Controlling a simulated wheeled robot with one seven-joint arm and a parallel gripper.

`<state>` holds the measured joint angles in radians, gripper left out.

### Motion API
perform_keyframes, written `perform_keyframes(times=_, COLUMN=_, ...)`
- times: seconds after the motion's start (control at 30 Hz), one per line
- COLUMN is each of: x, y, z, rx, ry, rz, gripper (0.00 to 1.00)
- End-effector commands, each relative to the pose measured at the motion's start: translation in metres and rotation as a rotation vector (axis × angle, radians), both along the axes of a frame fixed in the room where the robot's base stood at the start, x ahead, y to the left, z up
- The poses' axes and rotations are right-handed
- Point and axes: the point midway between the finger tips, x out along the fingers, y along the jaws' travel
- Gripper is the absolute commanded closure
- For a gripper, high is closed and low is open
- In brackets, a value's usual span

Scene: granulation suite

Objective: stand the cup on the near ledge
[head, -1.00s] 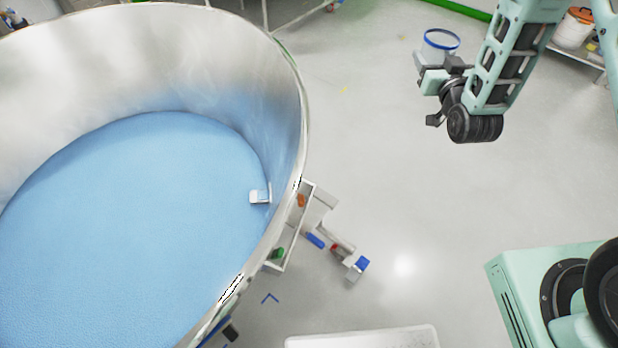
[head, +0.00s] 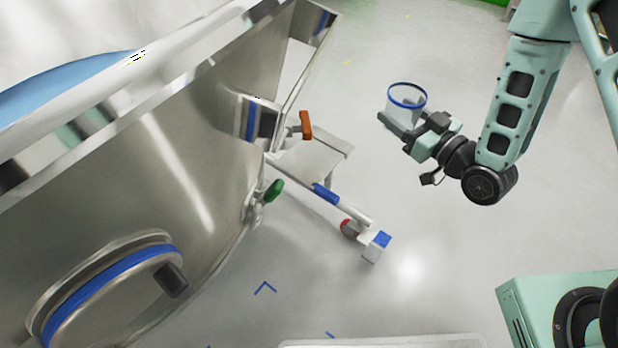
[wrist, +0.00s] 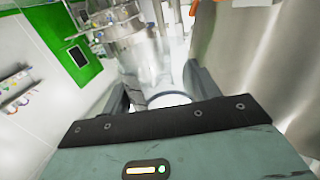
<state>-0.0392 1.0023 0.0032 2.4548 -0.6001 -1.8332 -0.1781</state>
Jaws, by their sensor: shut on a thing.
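The cup (head: 406,108) is clear with a blue rim, upright in the head view, right of the big steel vessel. My gripper (head: 407,124) is shut on it and holds it out over the grey floor, apart from the vessel. No surface in view is clearly the near ledge; a pale flat platform (head: 315,160) sticks out from the vessel's side, left of the cup.
The steel vessel (head: 205,145) fills the left, with an orange handle (head: 306,125), a green handle (head: 273,191) and a blue-ringed round port (head: 105,290) on its side. A blue-topped foot (head: 376,246) stands on the floor. Open floor lies below my gripper.

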Motion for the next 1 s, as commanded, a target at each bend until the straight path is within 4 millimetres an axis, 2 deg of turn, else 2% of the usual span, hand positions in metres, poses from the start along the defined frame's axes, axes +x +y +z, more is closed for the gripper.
perform_keyframes(times=0.03, x=-0.008, y=0.006, z=-0.032, rx=0.0, ry=0.003, rz=0.031, gripper=0.61)
perform_keyframes(times=0.1, x=-0.018, y=0.014, z=-0.052, rx=0.0, ry=0.003, rz=0.076, gripper=0.61)
perform_keyframes(times=0.3, x=-0.046, y=0.033, z=-0.103, rx=0.0, ry=0.001, rz=0.191, gripper=0.61)
perform_keyframes(times=0.4, x=-0.058, y=0.04, z=-0.119, rx=0.0, ry=0.001, rz=0.236, gripper=0.61)
perform_keyframes(times=0.6, x=-0.071, y=0.047, z=-0.135, rx=0.0, ry=0.0, rz=0.287, gripper=0.61)
perform_keyframes(times=0.7, x=-0.07, y=0.053, z=-0.136, rx=-0.001, ry=-0.003, rz=0.297, gripper=0.61)
perform_keyframes(times=0.77, x=-0.065, y=0.06, z=-0.136, rx=-0.001, ry=-0.006, rz=0.3, gripper=0.61)
perform_keyframes(times=1.0, x=-0.029, y=0.107, z=-0.136, rx=0.001, ry=-0.008, rz=0.3, gripper=0.61)
